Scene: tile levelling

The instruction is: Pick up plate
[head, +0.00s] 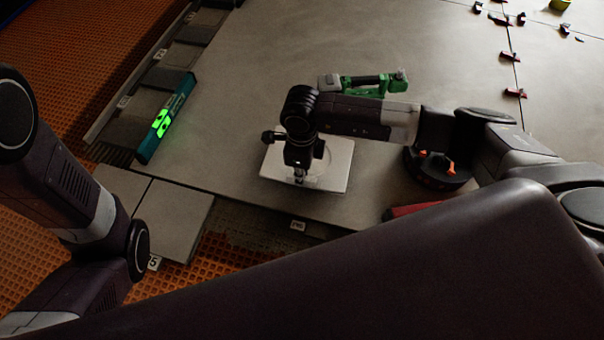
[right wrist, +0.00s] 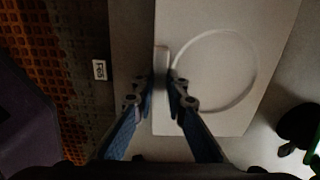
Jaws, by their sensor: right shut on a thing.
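The plate (head: 336,172) is a flat, pale rectangular piece with a raised ring on its face. It lies on or just above the grey tiled floor near the tile edge; I cannot tell whether it is lifted. My right gripper (head: 299,178) is over it, pointing down. In the right wrist view the plate (right wrist: 216,112) fills the middle, and my right gripper (right wrist: 166,82) is shut on a raised bar at the ring's left side. My left arm shows at the left of the head view, but its gripper is out of view.
A teal level with bright green markings (head: 166,118) lies at the left. A green tool (head: 375,83) is behind my right arm. A round black and orange item (head: 437,170) stands right of the plate. Red clips (head: 515,93) sit along the far joints. An orange grid mat (head: 60,75) borders the tiles.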

